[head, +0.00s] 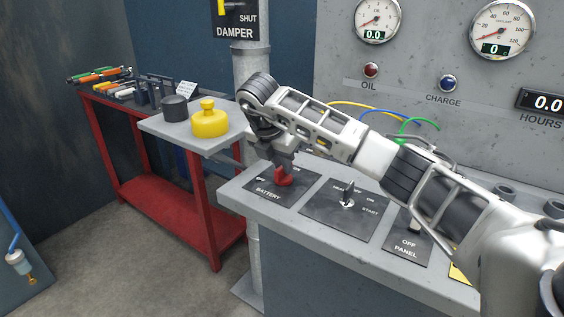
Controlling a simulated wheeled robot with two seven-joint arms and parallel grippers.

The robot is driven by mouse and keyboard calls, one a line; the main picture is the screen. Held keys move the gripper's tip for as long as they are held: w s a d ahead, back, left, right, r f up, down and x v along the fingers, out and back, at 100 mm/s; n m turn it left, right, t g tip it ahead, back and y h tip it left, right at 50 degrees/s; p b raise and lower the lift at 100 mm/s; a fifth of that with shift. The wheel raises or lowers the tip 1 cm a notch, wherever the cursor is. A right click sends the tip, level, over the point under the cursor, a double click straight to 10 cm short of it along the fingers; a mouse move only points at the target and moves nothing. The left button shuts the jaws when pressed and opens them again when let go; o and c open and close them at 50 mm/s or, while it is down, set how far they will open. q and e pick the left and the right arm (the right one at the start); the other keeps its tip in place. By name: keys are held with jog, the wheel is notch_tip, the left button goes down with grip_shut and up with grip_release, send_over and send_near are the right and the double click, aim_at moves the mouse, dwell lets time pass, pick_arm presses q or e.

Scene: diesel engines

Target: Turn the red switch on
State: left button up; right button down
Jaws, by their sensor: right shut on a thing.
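The red switch (284,178) sits on the dark BATTERY plate (268,195) at the left end of the grey console. OFF is printed on the plate's left side and ON to the right of it. My right gripper (283,166) comes down from above, shut on the red switch. Its fingers hide the switch's upper part, so its exact setting is hard to read. My left gripper is out of view.
Right of the plate are a HEAT/OFF/ON/START key switch (347,194) and a PANEL switch plate (404,248). A red tool cart (170,195) stands behind.

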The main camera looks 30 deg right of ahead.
aim_at(277, 170)
jog(key=shift+r, duration=0.1)
dwell(0.3)
jog(key=c, duration=1.4)
grip_release()
jog(key=shift+c, duration=0.2)
